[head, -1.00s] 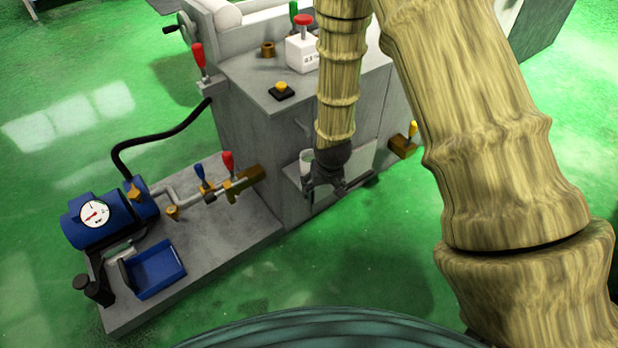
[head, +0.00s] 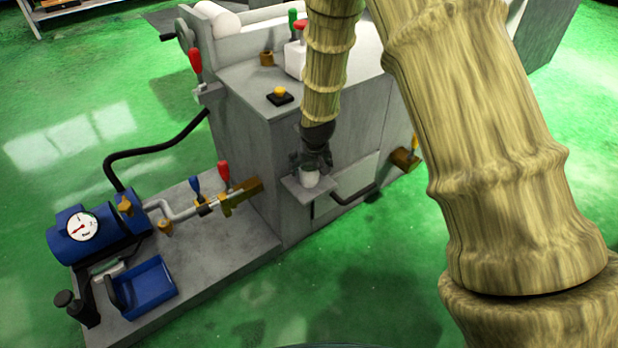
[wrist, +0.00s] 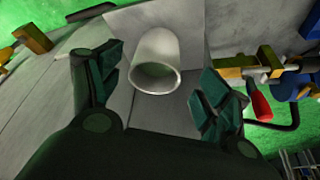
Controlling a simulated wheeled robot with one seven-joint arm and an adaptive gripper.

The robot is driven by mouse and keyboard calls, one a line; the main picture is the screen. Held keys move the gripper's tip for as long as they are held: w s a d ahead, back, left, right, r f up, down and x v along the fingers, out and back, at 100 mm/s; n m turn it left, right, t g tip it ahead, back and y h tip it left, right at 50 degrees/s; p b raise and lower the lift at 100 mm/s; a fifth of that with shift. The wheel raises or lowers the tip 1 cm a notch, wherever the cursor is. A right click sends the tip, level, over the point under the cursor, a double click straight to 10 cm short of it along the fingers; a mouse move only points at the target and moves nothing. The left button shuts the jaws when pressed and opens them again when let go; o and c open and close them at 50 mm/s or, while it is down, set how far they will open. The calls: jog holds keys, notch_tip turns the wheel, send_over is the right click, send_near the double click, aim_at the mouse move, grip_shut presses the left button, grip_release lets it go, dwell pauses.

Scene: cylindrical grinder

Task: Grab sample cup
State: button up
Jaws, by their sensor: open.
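The white sample cup (head: 309,176) stands on a small grey shelf (head: 303,191) on the front of the grinder. In the wrist view the sample cup (wrist: 157,62) shows its open mouth and lies ahead of and between my fingers. My gripper (head: 312,162) is open, with its fingers at the cup in the head view. In the wrist view my gripper (wrist: 160,88) has one finger on each side of the cup's line, with gaps visible. I cannot tell whether a finger touches the cup.
The grey grinder body (head: 245,140) stands behind the shelf. A black handle (head: 353,193) is right of the shelf and a brass fitting (head: 404,159) farther right. A blue pump (head: 95,233), a blue tray (head: 149,284) and valves are at left. Green floor in front is clear.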

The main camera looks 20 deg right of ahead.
aim_at(310, 173)
jog(key=shift+b+x, duration=0.9)
jog(key=shift+x, duration=1.8)
jog(key=shift+s+d, duration=0.1)
jog(key=shift+s, duration=0.1)
jog(key=c, duration=1.2)
jog(key=shift+r, duration=0.1)
